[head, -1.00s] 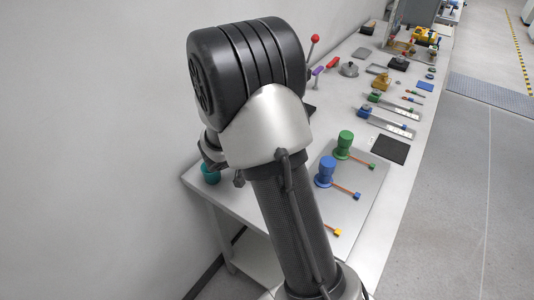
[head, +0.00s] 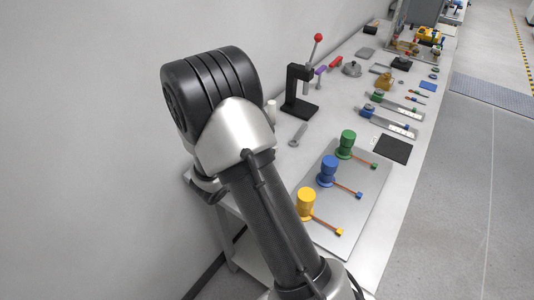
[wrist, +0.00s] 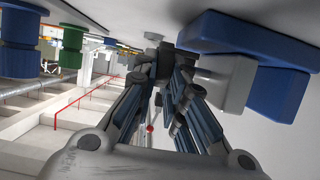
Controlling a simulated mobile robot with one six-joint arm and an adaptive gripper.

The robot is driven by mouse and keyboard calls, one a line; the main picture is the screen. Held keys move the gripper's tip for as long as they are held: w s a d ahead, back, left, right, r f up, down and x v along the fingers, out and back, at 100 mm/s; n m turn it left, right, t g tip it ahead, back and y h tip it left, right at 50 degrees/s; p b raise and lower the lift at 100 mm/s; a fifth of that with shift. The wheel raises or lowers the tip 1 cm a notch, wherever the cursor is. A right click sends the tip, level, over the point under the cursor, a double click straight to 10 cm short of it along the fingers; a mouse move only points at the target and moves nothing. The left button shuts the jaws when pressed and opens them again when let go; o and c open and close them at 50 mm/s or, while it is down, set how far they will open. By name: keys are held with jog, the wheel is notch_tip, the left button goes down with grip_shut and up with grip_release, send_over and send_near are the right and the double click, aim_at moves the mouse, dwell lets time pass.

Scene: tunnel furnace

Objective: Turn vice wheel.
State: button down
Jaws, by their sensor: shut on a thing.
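The vice shows in the wrist view as a blue body (wrist: 235,35) with a light grey block (wrist: 225,82) and another blue part, at the right. My gripper (wrist: 164,62) is just left of the vice, its fingers closed in on a small grey part at their tips. This part appears to be the vice wheel, mostly hidden by the fingers, so its turn angle cannot be told. In the head view my arm hides the gripper and the vice.
Yellow (head: 306,203), blue (head: 329,171) and green (head: 347,144) cylindrical pieces with side levers stand on a grey plate (head: 358,205). A black press with a red knob (head: 318,38) and a wrench (head: 298,133) are farther back. The wall is close on the left.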

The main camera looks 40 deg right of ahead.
jog(key=c, duration=1.6)
grip_release()
jog(key=shift+c, duration=0.2)
jog(key=v, duration=1.2)
